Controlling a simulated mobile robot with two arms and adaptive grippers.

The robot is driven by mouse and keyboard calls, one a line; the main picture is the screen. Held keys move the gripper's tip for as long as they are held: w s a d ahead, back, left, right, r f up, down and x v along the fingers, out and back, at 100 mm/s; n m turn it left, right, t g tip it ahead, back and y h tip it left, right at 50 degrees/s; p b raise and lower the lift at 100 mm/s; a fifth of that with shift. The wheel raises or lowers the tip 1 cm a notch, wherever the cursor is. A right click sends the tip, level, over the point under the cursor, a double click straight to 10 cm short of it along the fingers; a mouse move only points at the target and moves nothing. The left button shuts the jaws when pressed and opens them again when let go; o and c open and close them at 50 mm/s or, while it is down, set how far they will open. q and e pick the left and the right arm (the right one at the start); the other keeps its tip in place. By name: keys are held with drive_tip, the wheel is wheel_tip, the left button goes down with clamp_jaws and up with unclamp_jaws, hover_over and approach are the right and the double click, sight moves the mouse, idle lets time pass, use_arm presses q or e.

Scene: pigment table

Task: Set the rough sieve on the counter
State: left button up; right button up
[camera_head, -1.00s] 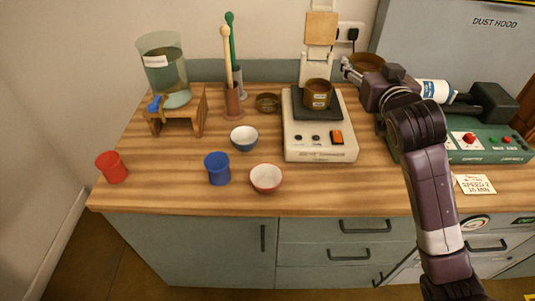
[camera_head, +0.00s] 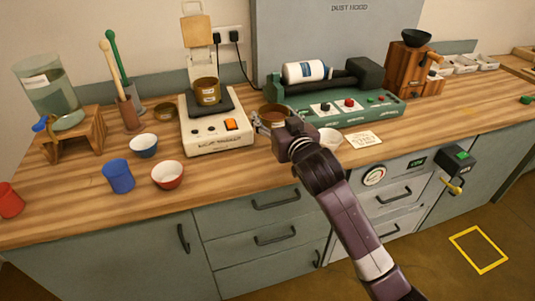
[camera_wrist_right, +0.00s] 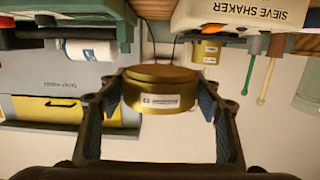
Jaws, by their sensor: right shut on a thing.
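My right gripper (camera_head: 268,122) is shut on a round brass sieve (camera_head: 273,112), between the shaker and the green roller machine. In the right wrist view, the fingers (camera_wrist_right: 160,105) sit on both sides of the sieve (camera_wrist_right: 160,92), which has a white label too small to read. I cannot tell whether the sieve touches the wooden counter (camera_head: 110,215). Another brass sieve (camera_head: 208,92) stands on the white sieve shaker (camera_head: 218,138). My left gripper is not in view.
The green roller machine (camera_head: 340,112) holds a white bottle (camera_head: 305,72). A blue cup (camera_head: 118,176) and two bowls (camera_head: 168,175) stand on the left. The right front counter is clear.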

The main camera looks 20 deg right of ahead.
sight(273, 161)
wheel_tip(273, 161, down, 13)
drive_tip(key=shift+f+b, duration=0.1)
drive_tip(key=shift+b, duration=0.3)
drive_tip(key=shift+f, duration=0.1)
drive_tip(key=o, duration=1.2)
drive_tip(key=shift+s, duration=0.15)
drive_tip(key=s, duration=0.4)
drive_tip(key=s+r, duration=0.1)
drive_tip(key=s, duration=0.2)
drive_tip(key=s+r, duration=0.1)
drive_tip(key=s, duration=0.3)
drive_tip(key=shift+s+d+r, duration=0.1)
drive_tip(key=shift+s+d, duration=0.1)
drive_tip(key=shift+s, duration=0.1)
